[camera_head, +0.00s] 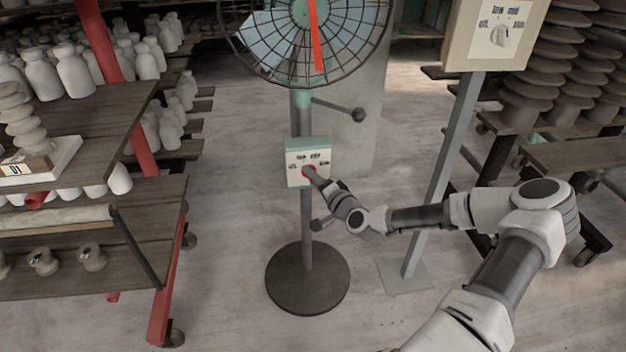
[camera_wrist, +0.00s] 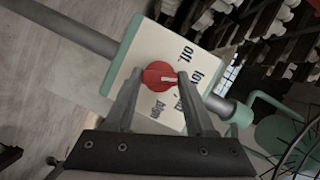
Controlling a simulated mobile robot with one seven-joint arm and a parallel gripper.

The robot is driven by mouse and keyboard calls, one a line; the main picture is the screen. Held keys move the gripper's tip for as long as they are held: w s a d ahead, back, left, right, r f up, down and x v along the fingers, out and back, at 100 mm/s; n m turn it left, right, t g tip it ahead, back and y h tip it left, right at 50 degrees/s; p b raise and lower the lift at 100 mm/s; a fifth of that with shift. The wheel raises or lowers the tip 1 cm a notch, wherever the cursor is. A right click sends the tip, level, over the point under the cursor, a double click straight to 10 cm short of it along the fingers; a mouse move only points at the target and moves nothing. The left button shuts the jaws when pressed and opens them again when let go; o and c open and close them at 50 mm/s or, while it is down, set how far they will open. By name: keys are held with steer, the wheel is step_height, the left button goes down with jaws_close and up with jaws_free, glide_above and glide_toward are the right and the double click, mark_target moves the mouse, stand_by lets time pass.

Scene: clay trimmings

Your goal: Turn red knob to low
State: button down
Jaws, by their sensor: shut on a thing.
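The red knob (camera_wrist: 158,76) sits on a cream control plate (camera_wrist: 140,62) with a green casing. In the head view the red knob (camera_head: 308,170) is partly hidden by my gripper (camera_head: 313,174). In the wrist view my gripper (camera_wrist: 155,80) has one finger on each side of the knob and is shut on it. A pale pointer mark on the knob points right, toward the right finger. Printed labels ring the knob, with "off" and "low" above and to the right. The right finger partly covers the labels, so the exact setting cannot be told.
The control box (camera_head: 293,150) is on the fan's pole, below the caged fan (camera_head: 275,40), with a round dark base (camera_head: 290,285). Shelves of pottery (camera_head: 90,100) are left. Open floor lies between.

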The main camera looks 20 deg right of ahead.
steer(key=shift+c, duration=1.2)
jaws_free()
steer(key=shift+s, duration=0.1)
steer(key=s+r+p, duration=0.1)
steer(key=s+p, duration=0.1)
steer(key=s, duration=0.6)
steer(key=s+d+r+p, duration=0.1)
steer(key=s+p, duration=0.1)
steer(key=s, duration=0.7)
steer(key=shift+d+r, duration=0.25)
steer(key=shift+r, duration=0.05)
